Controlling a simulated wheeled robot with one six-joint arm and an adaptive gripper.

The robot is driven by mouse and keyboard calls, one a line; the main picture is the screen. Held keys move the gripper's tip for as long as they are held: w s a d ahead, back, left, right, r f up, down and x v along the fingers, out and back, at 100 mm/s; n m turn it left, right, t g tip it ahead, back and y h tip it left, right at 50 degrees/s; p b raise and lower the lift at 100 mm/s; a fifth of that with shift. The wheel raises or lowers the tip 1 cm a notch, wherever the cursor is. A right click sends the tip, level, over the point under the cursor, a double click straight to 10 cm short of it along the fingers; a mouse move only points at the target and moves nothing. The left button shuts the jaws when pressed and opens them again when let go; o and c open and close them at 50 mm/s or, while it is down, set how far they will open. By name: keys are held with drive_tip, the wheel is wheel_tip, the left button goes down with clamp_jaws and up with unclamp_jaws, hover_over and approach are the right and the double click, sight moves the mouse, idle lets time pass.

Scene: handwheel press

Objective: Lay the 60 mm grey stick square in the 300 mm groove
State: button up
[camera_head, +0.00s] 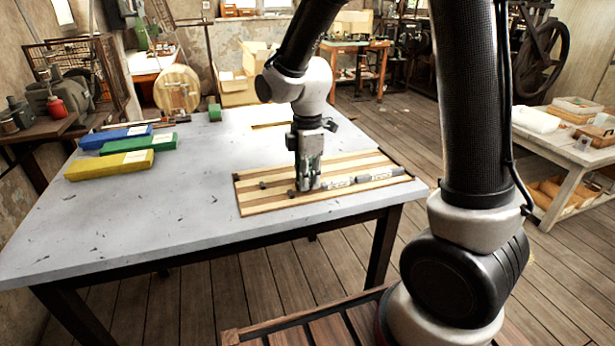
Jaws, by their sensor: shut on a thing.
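A wooden board (250,206) with pale and darker lengthwise strips lies near the front right edge of the grey table. My gripper (308,187) points straight down over the middle of the board, its fingertips low at the board's surface. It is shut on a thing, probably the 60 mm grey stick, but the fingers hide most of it. Right of the fingers, grey sticks (372,177) with dark marks lie end to end along one strip of the board. I cannot read their lengths or tell whether the held piece touches the groove floor.
Small dark knobs (262,184) stand on the board left of my gripper. Blue (115,137), green (138,145) and yellow (110,165) boxes lie at the table's left. A green object (215,112) stands at the back edge. The table's front left (120,220) is clear.

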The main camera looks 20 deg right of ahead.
drive_tip(key=shift+f, duration=0.2)
drive_tip(key=shift+f, duration=0.5)
drive_tip(key=o, duration=1.2)
drive_tip(key=shift+c, duration=0.2)
drive_tip(key=shift+r, duration=0.15)
drive_tip(key=shift+r, duration=3.4)
